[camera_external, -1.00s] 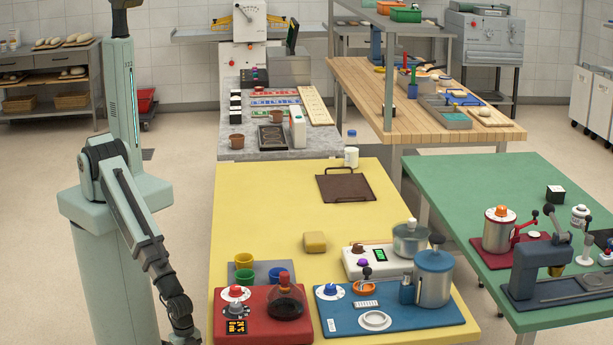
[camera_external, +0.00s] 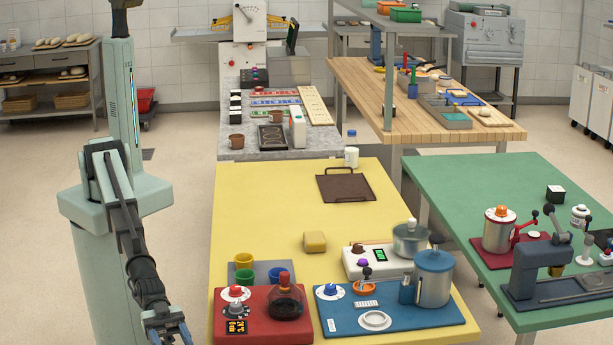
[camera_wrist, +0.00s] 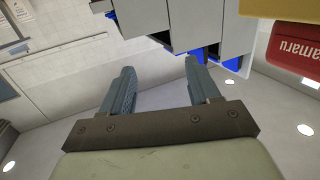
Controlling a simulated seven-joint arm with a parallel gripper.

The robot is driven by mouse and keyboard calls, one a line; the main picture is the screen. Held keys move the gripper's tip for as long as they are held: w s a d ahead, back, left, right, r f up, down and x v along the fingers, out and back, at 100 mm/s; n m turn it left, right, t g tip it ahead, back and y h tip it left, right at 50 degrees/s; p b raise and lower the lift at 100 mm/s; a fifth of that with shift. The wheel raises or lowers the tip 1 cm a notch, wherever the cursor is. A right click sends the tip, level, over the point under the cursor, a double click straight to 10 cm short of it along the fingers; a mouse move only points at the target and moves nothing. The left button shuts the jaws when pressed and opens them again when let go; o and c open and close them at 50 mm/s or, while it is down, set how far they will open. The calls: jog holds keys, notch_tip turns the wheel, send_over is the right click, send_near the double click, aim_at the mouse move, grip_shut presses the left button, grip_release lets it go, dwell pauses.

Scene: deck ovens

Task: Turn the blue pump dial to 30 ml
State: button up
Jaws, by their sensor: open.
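The blue pump (camera_external: 433,276) stands on a blue base board (camera_external: 400,322) at the front right of the yellow table. Its dial (camera_external: 331,291) has a blue knob on a white disc at the board's left end. The scale marks are too small to read. My gripper (camera_external: 172,338) is low at the left, off the table's front left corner, apart from the dial and left of the red unit. In the wrist view my gripper (camera_wrist: 160,80) is open, with nothing between its fingers. The dial does not show in the wrist view.
A red unit (camera_external: 252,330) with a red-knobbed dial and a dark flask stands between my gripper and the blue board. A white unit (camera_external: 364,262) sits behind the blue board. The middle of the yellow table (camera_external: 265,215) is mostly clear.

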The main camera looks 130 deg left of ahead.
jog(key=w+a+r+n+t+y, duration=0.1)
jog(key=w+a+r+n+t, duration=0.15)
jog(key=w+a+r, duration=0.35)
jog(key=w+a+r+n+t+y, duration=0.1)
jog(key=w+a+r+n, duration=0.15)
jog(key=r, duration=0.65)
jog(key=w+a+r+n+y, duration=0.1)
jog(key=w+a+r+n, duration=0.2)
jog(key=a, duration=0.4)
jog(key=w+a+r+n+y, duration=0.1)
jog(key=w+a+r, duration=0.25)
jog(key=a, duration=0.25)
jog(key=w+a+r+n+y, duration=0.1)
jog(key=w+a+r+n, duration=0.2)
jog(key=a, duration=0.4)
jog(key=n+g+y, duration=0.2)
jog(key=g, duration=1.7)
send_near(331, 285)
notch_tip(331, 285, down, 9)
jog(key=shift+d+r, duration=0.15)
jog(key=shift+d, duration=0.05)
